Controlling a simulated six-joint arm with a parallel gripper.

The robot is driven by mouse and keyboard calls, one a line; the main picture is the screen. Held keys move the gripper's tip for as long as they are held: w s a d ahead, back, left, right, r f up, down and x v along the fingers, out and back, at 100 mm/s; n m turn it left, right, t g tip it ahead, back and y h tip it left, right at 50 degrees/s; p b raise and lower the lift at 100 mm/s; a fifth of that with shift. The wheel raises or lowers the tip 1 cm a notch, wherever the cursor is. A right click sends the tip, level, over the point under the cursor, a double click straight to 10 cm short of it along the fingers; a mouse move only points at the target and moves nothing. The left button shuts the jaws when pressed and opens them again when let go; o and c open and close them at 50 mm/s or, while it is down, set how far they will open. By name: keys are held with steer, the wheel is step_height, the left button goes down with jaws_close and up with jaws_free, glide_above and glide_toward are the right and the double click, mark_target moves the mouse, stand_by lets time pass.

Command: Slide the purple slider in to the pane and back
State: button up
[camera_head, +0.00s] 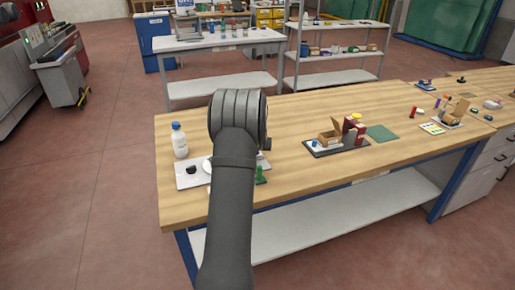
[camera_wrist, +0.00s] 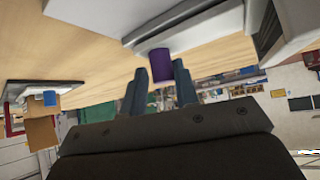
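The purple slider (camera_wrist: 161,64) shows in the wrist view as a short purple block or knob beside the edge of a pale grey plate-like body (camera_wrist: 120,18). My gripper (camera_wrist: 160,72) is open, with its two dark fingers apart. The slider appears between the fingertips in the picture, close to the right finger; I cannot tell if they touch. In the head view my arm hides the gripper and the slider. A light grey base plate (camera_head: 188,181) with a black knob (camera_head: 191,169) shows left of my arm on the wooden bench. The pane cannot be made out clearly.
A white bottle with a blue cap (camera_head: 180,142) stands behind the plate. A green piece (camera_head: 261,175) is right of my arm. A dark tray (camera_head: 335,148) with a cardboard box and a red container stands farther right. Bare bench (camera_head: 290,170) lies between.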

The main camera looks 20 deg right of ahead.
steer(key=v, duration=1.7)
steer(key=shift+s, duration=0.2)
steer(key=x, duration=1.7)
steer(key=shift+w, duration=0.15)
steer(key=shift+a+r, duration=0.1)
steer(key=shift+r, duration=0.05)
